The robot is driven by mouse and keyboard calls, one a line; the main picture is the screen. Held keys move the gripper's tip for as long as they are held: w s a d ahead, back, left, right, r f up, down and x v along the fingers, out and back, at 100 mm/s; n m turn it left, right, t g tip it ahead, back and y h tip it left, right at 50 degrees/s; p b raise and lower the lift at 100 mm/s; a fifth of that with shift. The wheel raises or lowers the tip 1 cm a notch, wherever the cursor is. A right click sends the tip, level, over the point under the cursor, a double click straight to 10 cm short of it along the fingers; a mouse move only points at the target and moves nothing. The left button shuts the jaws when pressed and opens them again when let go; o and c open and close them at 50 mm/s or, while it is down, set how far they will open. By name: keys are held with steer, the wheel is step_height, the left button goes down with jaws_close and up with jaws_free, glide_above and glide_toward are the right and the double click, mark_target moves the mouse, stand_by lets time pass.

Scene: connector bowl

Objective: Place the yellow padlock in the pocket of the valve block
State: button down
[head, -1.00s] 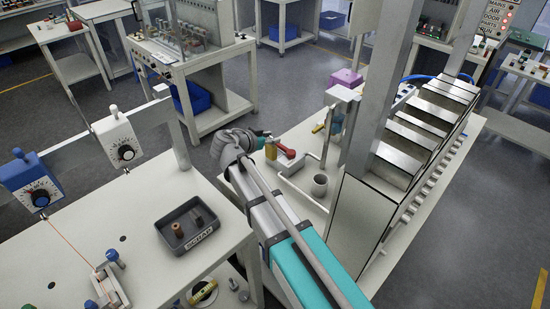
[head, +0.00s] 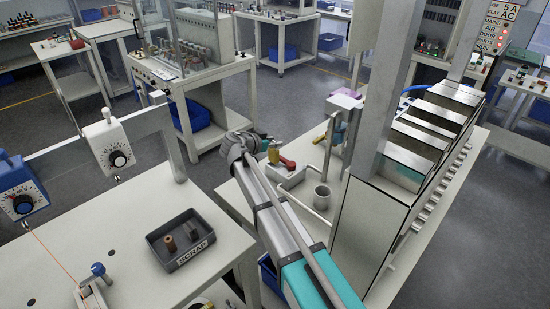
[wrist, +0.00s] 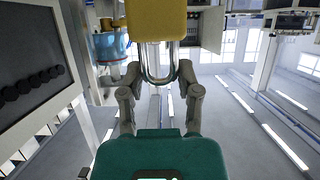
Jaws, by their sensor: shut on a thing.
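The yellow padlock (wrist: 157,20) hangs at the top of the wrist view, its steel shackle between the fingers of my gripper (wrist: 158,75). My gripper is shut on the shackle. In the head view the padlock (head: 273,152) shows small at the end of my arm, just left of and above a red handle (head: 287,163). My gripper (head: 262,145) is partly hidden behind my wrist there. The red handle joins pale pipework on the bench; I cannot tell for certain which part is the valve block, and no pocket is visible.
A grey cup (head: 322,197) stands on the bench near the pipework. A tall steel cabinet (head: 365,235) and post stand to its right. A blue cylindrical thing (wrist: 112,45) is left of the padlock in the wrist view. A dark scrap tray (head: 182,240) sits on the left table.

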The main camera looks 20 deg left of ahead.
mark_target(274, 151)
steer(key=shift+w+a+f+b, duration=0.15)
steer(key=shift+w+f+b, duration=0.85)
steer(key=shift+f, duration=0.3)
steer(key=shift+w+f+b, duration=0.25)
steer(key=shift+f+b, duration=0.75)
steer(key=shift+w+f+b, duration=0.2)
steer(key=shift+f+b, duration=0.75)
steer(key=shift+f, duration=0.05)
steer(key=shift+f, duration=0.15)
steer(key=shift+c, duration=1.5)
jaws_free()
steer(key=shift+a+r, duration=0.1)
steer(key=shift+r, duration=0.1)
